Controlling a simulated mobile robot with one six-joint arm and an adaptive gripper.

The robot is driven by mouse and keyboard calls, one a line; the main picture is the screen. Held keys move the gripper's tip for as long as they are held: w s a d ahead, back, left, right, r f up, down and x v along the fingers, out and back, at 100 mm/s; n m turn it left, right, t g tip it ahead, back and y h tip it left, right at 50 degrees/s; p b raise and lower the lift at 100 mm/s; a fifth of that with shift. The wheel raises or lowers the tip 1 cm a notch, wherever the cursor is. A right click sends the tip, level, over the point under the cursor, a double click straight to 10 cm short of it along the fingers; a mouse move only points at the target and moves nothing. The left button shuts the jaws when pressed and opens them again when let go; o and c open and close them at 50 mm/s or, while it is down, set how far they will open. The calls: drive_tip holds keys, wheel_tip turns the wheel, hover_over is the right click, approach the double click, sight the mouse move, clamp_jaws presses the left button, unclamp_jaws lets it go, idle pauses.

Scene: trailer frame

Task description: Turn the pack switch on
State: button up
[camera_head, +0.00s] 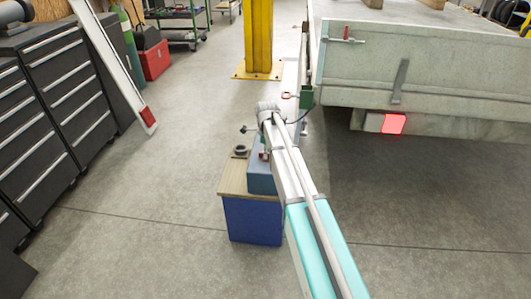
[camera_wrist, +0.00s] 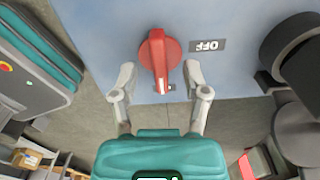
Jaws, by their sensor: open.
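The pack switch is a red rotary knob (camera_wrist: 158,55) on the face of a blue-grey box (camera_wrist: 95,30). A dark label (camera_wrist: 208,46) beside it reads OFF, upside down in the wrist view. My gripper (camera_wrist: 159,76) is open. Its two grey fingers stand on either side of the knob's lower part, with a visible gap on each side. Whether the fingertips reach the box face cannot be told. In the head view the box (camera_head: 260,180) sits on a wooden-topped blue cabinet (camera_head: 252,220), and my arm hides most of the switch side.
A dark round object (camera_head: 240,151) stands on the cabinet top, left of the box. A trailer (camera_head: 430,60) with a red light (camera_head: 394,124) is at the right. A yellow post (camera_head: 258,35) stands behind. Black drawer cabinets (camera_head: 60,80) line the left; the floor between is clear.

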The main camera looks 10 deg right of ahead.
drive_tip(key=shift+r, duration=0.15)
drive_tip(key=shift+r+p, duration=2.85)
drive_tip(key=shift+p, duration=0.15)
drive_tip(key=shift+s, duration=0.2)
drive_tip(key=s+n, duration=2.2)
drive_tip(key=s, duration=0.6)
drive_tip(key=shift+s+a, duration=0.2)
drive_tip(key=shift+s, duration=0.15)
